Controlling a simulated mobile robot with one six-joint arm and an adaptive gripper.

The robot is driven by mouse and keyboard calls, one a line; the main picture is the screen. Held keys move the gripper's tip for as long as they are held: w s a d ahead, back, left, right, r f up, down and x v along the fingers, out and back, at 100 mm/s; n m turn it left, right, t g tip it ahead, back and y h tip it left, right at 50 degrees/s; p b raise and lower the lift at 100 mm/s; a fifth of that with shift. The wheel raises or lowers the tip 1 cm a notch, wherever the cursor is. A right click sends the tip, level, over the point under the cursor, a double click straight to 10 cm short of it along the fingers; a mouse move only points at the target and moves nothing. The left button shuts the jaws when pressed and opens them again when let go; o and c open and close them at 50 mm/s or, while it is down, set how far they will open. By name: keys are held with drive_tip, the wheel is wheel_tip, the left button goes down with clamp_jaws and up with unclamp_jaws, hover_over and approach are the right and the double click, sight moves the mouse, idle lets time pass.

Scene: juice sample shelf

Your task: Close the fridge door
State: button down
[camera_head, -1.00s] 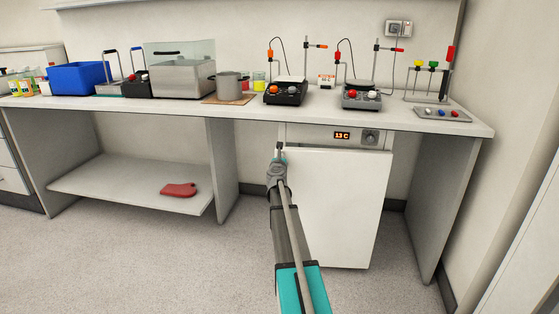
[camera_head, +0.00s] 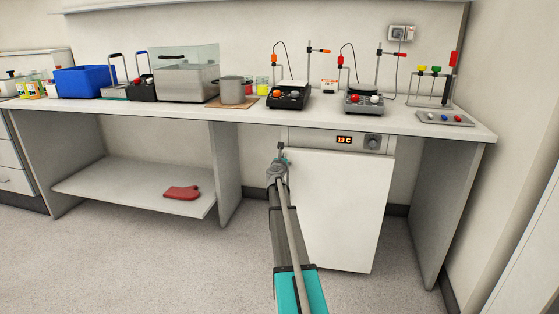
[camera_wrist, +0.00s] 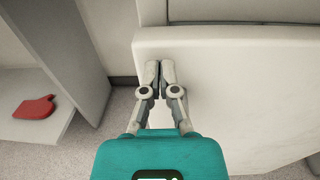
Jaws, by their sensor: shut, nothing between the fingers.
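The fridge is a white under-bench unit with a display reading 13 C on its control panel (camera_head: 350,140). Its white door (camera_head: 342,210) fills the front below the panel and looks nearly or fully flush; a dark line shows along its top edge in the wrist view. The door (camera_wrist: 240,100) fills the right of the wrist view. My gripper (camera_head: 281,150) is at the door's upper left edge. In the wrist view my gripper (camera_wrist: 153,68) has its fingers together with nothing between them, right at the door's left edge. I cannot tell whether they touch it.
The bench (camera_head: 230,112) runs above the fridge, with hotplates (camera_head: 288,98), a pot (camera_head: 232,90) and a blue bin (camera_head: 82,80) on top. A bench panel (camera_head: 229,170) stands left of the fridge. A red mitt (camera_head: 182,193) lies on the low shelf (camera_head: 130,190). The floor in front is clear.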

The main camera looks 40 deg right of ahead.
drive_tip(key=shift+x, duration=1.95)
drive_tip(key=shift+w+d+r, duration=0.1)
drive_tip(key=shift+w+r, duration=0.05)
drive_tip(key=shift+w, duration=0.05)
approach(284, 152)
drive_tip(key=a, duration=0.1)
drive_tip(key=s+a, duration=0.1)
drive_tip(key=s+a+f, duration=0.1)
drive_tip(key=a, duration=0.1)
drive_tip(key=shift+s, duration=0.2)
